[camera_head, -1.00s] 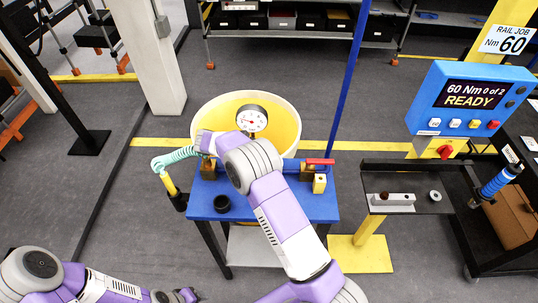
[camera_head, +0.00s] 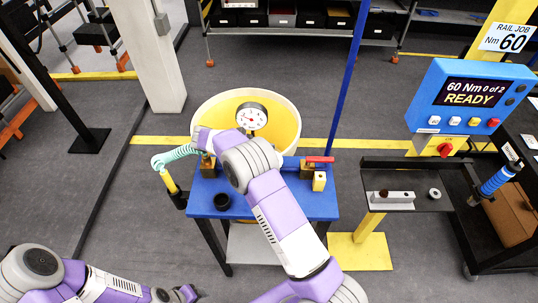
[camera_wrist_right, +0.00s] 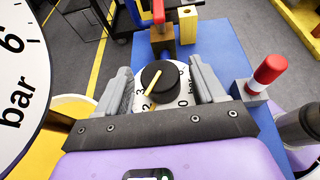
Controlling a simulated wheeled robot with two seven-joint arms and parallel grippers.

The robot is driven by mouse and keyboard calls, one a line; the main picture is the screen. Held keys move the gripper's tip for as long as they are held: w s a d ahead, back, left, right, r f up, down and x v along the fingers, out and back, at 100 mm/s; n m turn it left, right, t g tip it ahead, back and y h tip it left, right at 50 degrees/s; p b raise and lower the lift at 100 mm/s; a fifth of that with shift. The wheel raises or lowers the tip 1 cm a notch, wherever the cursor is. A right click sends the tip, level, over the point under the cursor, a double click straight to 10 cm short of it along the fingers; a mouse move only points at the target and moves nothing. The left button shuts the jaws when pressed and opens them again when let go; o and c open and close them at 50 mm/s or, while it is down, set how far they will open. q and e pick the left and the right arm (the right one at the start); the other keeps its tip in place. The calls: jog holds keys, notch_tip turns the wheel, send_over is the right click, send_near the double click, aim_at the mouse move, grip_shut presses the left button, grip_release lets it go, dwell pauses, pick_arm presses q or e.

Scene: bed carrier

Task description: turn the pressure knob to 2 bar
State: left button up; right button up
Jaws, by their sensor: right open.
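The pressure knob (camera_wrist_right: 160,82) is a black round cap with a yellow pointer line, on a white dial with printed numbers. The pointer aims to the lower left, near the 2 and 3; I cannot tell exactly which mark it meets. My right gripper (camera_wrist_right: 162,82) is open, one grey finger on each side of the knob; contact is unclear. In the head view my right arm hides the knob. The pressure gauge (camera_head: 251,117) is a white dial with a red needle, too small to read; in the wrist view it is cut off. My left gripper (camera_head: 185,293) is low at left, its jaws unclear.
A red-and-white post (camera_wrist_right: 265,75) stands right of the gripper. A yellow bin (camera_head: 286,122) is behind the bench. A blue control box (camera_head: 470,97) stands at right.

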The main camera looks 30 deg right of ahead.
jog(key=shift+v, duration=3.25)
